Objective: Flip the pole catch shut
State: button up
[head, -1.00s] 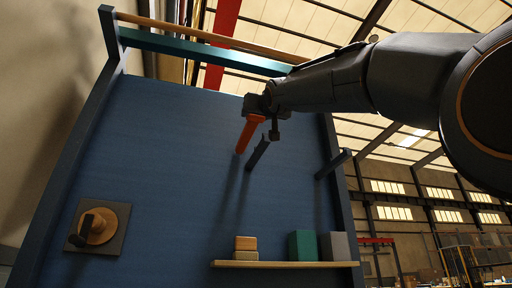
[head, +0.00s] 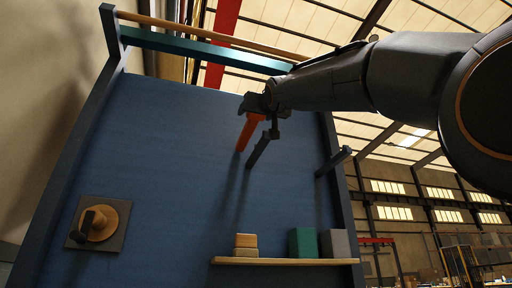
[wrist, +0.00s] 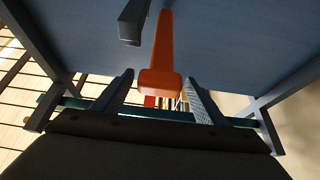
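The orange lever (head: 248,133), which looks like the pole catch, stands out from the upper part of the blue panel (head: 180,160). A dark bar (head: 259,151) is just right of it. My gripper (head: 262,106) is at the lever's upper end, partly covering it. In the wrist view my gripper (wrist: 160,80) is open, with a finger on each side of the orange lever (wrist: 162,55). Gaps show between the lever's blocky end and both fingers. The dark bar (wrist: 133,22) is left of the lever there. I cannot tell any contact.
A dark peg (head: 333,162) sticks out at right. The middle of the panel is bare.

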jog(key=shift+s, duration=0.1)
jog(key=b+v, duration=0.4)
jog(key=v, duration=0.3)
jog(key=shift+s+f, duration=0.25)
jog(key=shift+d, duration=0.1)
